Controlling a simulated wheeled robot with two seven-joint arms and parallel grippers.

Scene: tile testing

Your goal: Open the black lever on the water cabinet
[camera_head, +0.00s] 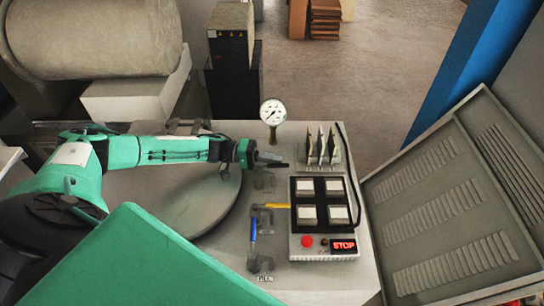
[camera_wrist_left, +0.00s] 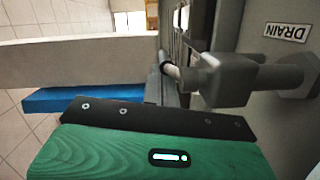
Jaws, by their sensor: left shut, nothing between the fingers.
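My left gripper (camera_head: 268,160) reaches in from the left over the water cabinet top (camera_head: 225,255), at the far end of the valve row. It is shut and empty. A dark bar shows at its tip; I cannot tell finger from black lever here. A grey valve fitting (camera_head: 264,181) sits just below the gripper. A yellow lever (camera_head: 277,205) points right and a blue lever (camera_head: 253,230) points toward the front.
A pressure gauge (camera_head: 272,113) stands behind the gripper. Upright plates (camera_head: 321,147) and a control box with white switches (camera_head: 334,188) and a STOP display (camera_head: 344,245) are to the right. A grey louvred panel (camera_head: 445,205) leans at far right.

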